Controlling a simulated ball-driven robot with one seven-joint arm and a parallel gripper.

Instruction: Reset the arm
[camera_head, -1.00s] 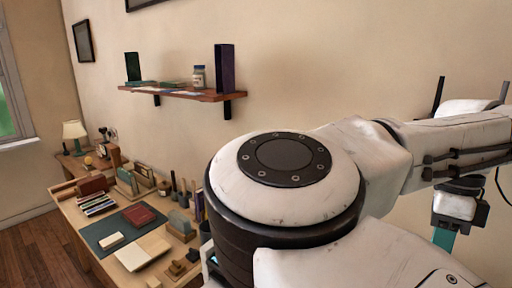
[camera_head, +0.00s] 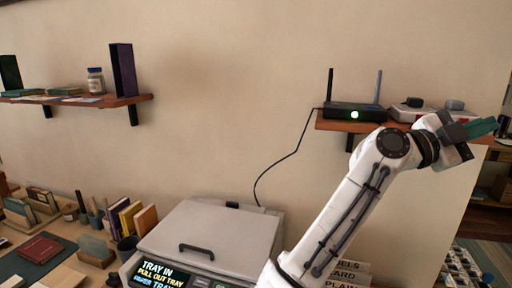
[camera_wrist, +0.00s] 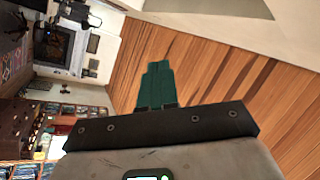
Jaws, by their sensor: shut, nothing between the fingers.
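My arm rises from the bottom of the head view, folds at an elbow in front of the right wall shelf and points to the right. My gripper (camera_head: 484,128) has teal fingers that lie together with nothing between them. In the wrist view the teal fingers (camera_wrist: 157,86) also show closed, with wooden floor beyond them. The gripper is raised in the air, apart from the things on the shelf as far as I can tell.
A shelf (camera_head: 345,125) bears a router (camera_head: 345,110) close behind my arm. A grey machine (camera_head: 215,232) with a lid and a lit display stands below. A desk with books (camera_head: 135,220) is at left. The wrist view shows open floor (camera_wrist: 225,85) and bookshelves (camera_wrist: 40,118).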

